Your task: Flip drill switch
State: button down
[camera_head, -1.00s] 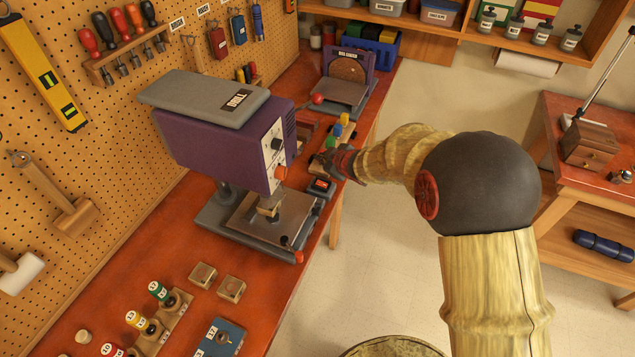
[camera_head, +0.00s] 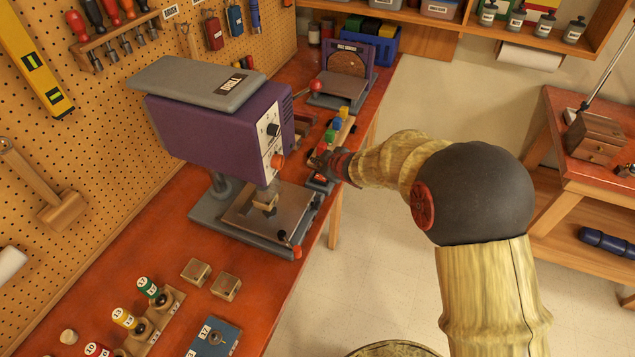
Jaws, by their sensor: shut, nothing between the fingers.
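The purple drill press (camera_head: 215,130) with a grey top stands on the red workbench. Its front panel carries a black knob (camera_head: 273,130) and an orange knob (camera_head: 278,161).
A disc sander (camera_head: 345,75) stands further back on the bench. Coloured blocks (camera_head: 340,125) stand just behind my gripper. A lever with a red end (camera_head: 297,251) juts out at the drill's front corner. The floor to the right is clear.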

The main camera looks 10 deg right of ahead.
aim_at(318, 178)
jog(key=shift+w+a+f+b, duration=0.15)
jog(key=shift+f+b, duration=0.45)
jog(key=shift+f, duration=0.3)
jog(key=shift+w+a+f+b, duration=0.1)
jog(key=shift+f+b, duration=0.5)
jog(key=shift+f, duration=0.25)
jog(key=shift+f, duration=0.15)
jog(key=shift+f+b, duration=0.25)
jog(key=shift+b, duration=0.1)
jog(key=shift+a+f, duration=0.1)
jog(key=shift+f, duration=0.2)
dwell(0.4)
jog(key=shift+r, duration=0.1)
jog(key=shift+r+p, duration=0.55)
jog(key=shift+r, duration=0.15)
jog(key=shift+s+r, duration=0.1)
jog(key=r+p, duration=0.3)
jog(key=d+r+p, duration=0.1)
jog(key=r+p, duration=0.1)
jog(key=shift+s, duration=0.25)
jog(key=shift+f, duration=0.15)
